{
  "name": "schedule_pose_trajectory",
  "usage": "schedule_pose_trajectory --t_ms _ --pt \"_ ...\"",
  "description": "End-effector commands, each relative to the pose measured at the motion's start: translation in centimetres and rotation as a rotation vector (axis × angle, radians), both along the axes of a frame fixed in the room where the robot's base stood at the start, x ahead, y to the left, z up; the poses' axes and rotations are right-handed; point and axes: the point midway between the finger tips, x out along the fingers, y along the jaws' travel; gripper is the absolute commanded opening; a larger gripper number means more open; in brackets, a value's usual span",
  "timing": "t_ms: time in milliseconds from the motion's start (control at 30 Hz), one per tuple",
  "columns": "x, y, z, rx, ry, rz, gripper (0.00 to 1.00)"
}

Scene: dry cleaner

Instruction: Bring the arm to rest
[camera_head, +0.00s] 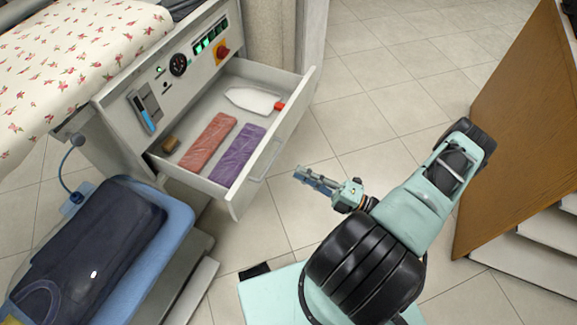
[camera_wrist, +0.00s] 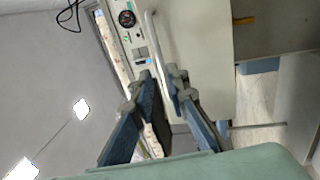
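My gripper (camera_head: 308,178) is at the end of my folded arm, over the tiled floor, to the right of the open drawer (camera_head: 297,125) and apart from it. It points left toward the drawer front. In the wrist view, the two fingers (camera_wrist: 161,75) stand with a narrow gap between their tips. I see nothing held between them. The drawer holds a red folded packet (camera_head: 208,143), a purple folded packet (camera_head: 238,154), a white bottle with a red cap (camera_head: 252,100) and a small brown block (camera_head: 170,144).
A control panel (camera_head: 150,108) is above the drawer, beside a flowered ironing board (camera_head: 75,60). A wooden counter (camera_head: 515,120) stands close to my arm on the right. The floor (camera_head: 375,75) beyond is clear.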

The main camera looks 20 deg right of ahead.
Motion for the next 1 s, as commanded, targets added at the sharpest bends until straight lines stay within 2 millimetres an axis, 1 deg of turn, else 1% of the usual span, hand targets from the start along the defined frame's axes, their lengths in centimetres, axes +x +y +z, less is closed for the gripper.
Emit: schedule_pose_trajectory --t_ms 100,200,767,867,967,1000 --pt "-0.8 -0.8 -0.2 0.0 0.0 0.0 0.15" --pt "-1.1 -1.1 -0.3 0.0 0.0 0.001 0.15" --pt "-1.1 -1.1 -0.3 -0.005 -0.001 0.004 0.15" --pt "-0.9 -0.9 -0.4 -0.059 -0.007 0.036 0.15" --pt "-0.4 -0.3 -0.7 -0.193 -0.026 0.117 0.15" --pt "0.0 -0.1 -0.9 -0.269 -0.042 0.163 0.15"
